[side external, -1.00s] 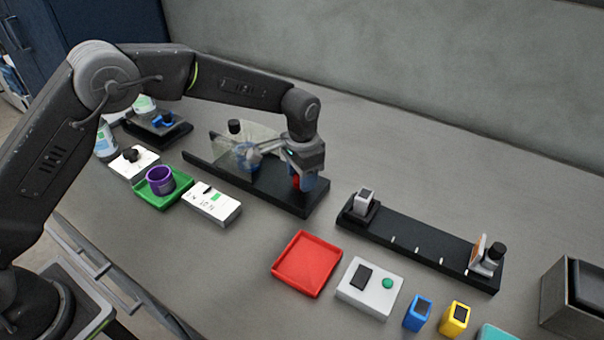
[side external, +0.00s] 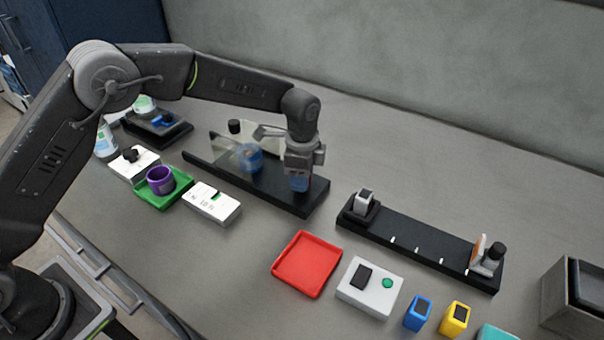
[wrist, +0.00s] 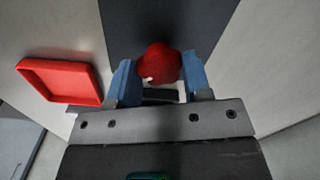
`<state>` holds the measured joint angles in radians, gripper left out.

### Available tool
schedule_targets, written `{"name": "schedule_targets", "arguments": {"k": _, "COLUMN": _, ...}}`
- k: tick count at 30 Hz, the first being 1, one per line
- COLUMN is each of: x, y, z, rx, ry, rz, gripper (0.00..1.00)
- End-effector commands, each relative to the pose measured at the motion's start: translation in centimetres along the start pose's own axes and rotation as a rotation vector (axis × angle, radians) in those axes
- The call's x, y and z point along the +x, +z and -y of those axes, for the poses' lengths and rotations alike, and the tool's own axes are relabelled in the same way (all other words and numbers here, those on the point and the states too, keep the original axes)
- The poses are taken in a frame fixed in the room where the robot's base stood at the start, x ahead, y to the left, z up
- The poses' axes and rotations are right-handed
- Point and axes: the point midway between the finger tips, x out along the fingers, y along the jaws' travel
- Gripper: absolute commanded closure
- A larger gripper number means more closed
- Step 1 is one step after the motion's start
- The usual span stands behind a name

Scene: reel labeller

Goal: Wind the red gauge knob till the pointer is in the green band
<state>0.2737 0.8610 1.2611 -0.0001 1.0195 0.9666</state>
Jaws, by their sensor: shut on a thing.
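The red knob (wrist: 159,62) sits between the two blue fingers of my gripper (wrist: 160,78) in the wrist view, and the gripper is shut on it. In the side view my gripper (side external: 299,186) points down over the right end of a long black base (side external: 258,193), and its fingers hide the knob there. A white gauge box (side external: 209,205) lies in front of that base, with a small green patch on top. A dark pointer mark shows at or right beside the green; it is too small to tell if it is inside.
A red tray (side external: 306,264) and a white box with a green button (side external: 370,288) stand in front. A second black rail (side external: 420,243) lies to the right. A green tray (side external: 183,191) with a purple cup (side external: 160,180) is left of the gauge. Clear panels (side external: 228,148) stand behind.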

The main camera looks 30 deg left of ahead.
Motion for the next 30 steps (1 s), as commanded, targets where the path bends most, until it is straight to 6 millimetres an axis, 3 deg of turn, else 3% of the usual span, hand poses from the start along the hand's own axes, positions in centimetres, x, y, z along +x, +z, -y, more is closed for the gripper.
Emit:
{"name": "schedule_targets", "arguments": {"k": 17, "x": -0.04, "y": 0.01, "z": 0.0, "rx": 0.038, "ry": 0.0, "rz": 0.0, "gripper": 0.79}}
{"name": "schedule_targets", "arguments": {"k": 18, "x": -0.04, "y": 0.01, "z": 0.01, "rx": 0.038, "ry": 0.0, "rz": 0.0, "gripper": 0.54}}
{"name": "schedule_targets", "arguments": {"k": 26, "x": -0.02, "y": 0.01, "z": 0.01, "rx": 0.036, "ry": 0.0, "rz": 0.0, "gripper": 0.3}}
{"name": "schedule_targets", "arguments": {"k": 30, "x": -0.01, "y": 0.01, "z": 0.01, "rx": 0.036, "ry": 0.0, "rz": 0.0, "gripper": 0.3}}
